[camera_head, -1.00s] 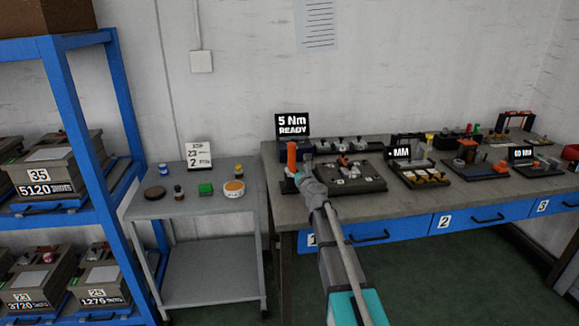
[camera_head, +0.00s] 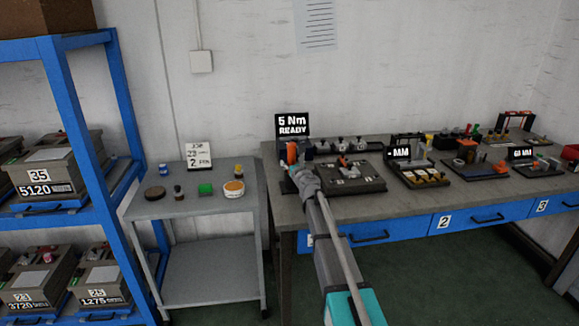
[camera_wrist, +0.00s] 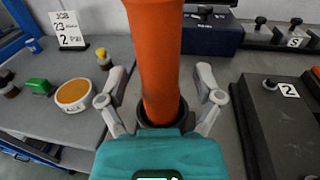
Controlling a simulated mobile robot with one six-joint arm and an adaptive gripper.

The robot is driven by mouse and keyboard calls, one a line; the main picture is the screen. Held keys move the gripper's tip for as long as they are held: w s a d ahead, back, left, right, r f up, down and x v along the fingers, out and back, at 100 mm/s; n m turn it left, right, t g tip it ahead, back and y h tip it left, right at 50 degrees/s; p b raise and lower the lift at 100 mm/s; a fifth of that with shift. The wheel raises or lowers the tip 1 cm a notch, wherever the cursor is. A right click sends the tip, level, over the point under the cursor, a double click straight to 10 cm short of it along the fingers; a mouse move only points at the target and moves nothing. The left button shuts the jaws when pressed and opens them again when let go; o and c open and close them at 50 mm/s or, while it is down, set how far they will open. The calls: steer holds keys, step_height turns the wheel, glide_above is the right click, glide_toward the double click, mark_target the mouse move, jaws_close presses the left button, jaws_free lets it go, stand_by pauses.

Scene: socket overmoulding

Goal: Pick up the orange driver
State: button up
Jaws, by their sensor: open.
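The orange driver (camera_wrist: 158,60) stands upright in a dark round holder (camera_wrist: 162,138) in the wrist view, between the two open fingers of my gripper (camera_wrist: 160,98). Clear gaps show between the driver and both fingertips. In the head view the driver (camera_head: 291,152) shows at the left end of the bench, partly hidden by my gripper (camera_head: 297,172). The driver's lower end is hidden in the holder.
A "5 Nm READY" display (camera_head: 292,125) stands behind the driver. A dark fixture plate (camera_head: 350,183) lies to the right. A grey cart (camera_head: 170,207) with small containers stands to the left. A blue shelf rack (camera_head: 75,110) is further left.

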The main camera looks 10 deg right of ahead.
steer(key=shift+w, duration=0.1)
stand_by(0.5)
jaws_close()
